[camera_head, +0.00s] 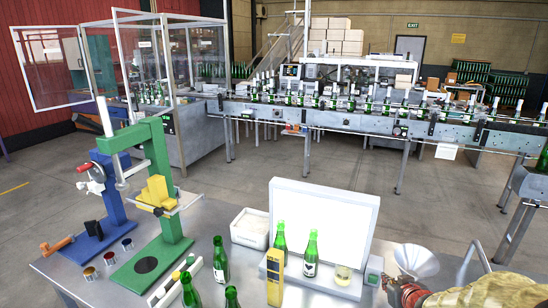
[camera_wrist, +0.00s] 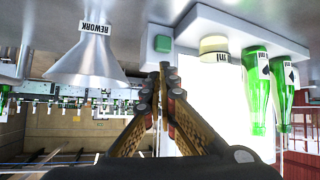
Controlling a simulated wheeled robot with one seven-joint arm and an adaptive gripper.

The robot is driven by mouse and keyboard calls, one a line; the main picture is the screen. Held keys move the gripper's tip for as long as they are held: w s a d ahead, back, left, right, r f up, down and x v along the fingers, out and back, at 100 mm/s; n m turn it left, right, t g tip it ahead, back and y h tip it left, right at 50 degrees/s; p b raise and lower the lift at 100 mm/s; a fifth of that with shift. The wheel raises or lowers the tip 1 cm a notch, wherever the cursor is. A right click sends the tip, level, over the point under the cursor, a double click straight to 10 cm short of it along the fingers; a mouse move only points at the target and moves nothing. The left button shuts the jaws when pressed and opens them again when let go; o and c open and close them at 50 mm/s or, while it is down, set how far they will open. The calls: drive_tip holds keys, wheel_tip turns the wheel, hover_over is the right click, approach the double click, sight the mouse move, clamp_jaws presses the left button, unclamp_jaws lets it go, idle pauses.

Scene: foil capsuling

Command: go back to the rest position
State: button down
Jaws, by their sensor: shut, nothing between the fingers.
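My gripper (camera_head: 402,287) is low at the right of the head view, over the near right part of the steel table (camera_head: 215,220). The wrist view shows its two fingers (camera_wrist: 164,72) shut with their tips together and nothing between them. A metal funnel labelled REWORK (camera_wrist: 88,55) is beside the fingers in the wrist view, which appears upside down. The funnel (camera_head: 415,262) is just behind my gripper in the head view. Part of my arm is cut off by the lower right edge.
A white lightbox (camera_head: 345,205) holds two green bottles (camera_head: 311,250) and a small pale jar (camera_head: 343,272). A small box with a green button (camera_head: 374,268) stands close left of my gripper. Blue (camera_head: 112,195) and green (camera_head: 170,190) presses stand at the left. A bottle conveyor (camera_head: 360,122) runs behind.

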drive_tip(key=s+a+r+m+g+h, duration=0.15)
drive_tip(key=s+a+r, duration=0.45)
drive_tip(key=s+r, duration=0.65)
drive_tip(key=s+a+r+g+y, duration=0.1)
drive_tip(key=s+a+g, duration=0.1)
drive_tip(key=s+a, duration=0.3)
drive_tip(key=s+a+n+g+y, duration=0.1)
drive_tip(key=s+a, duration=0.4)
drive_tip(key=s, duration=0.7)
drive_tip(key=shift+a+r+g, duration=0.35)
drive_tip(key=shift+a+r, duration=0.05)
drive_tip(key=shift+s+n+y, duration=0.1)
drive_tip(key=shift+n+y, duration=0.15)
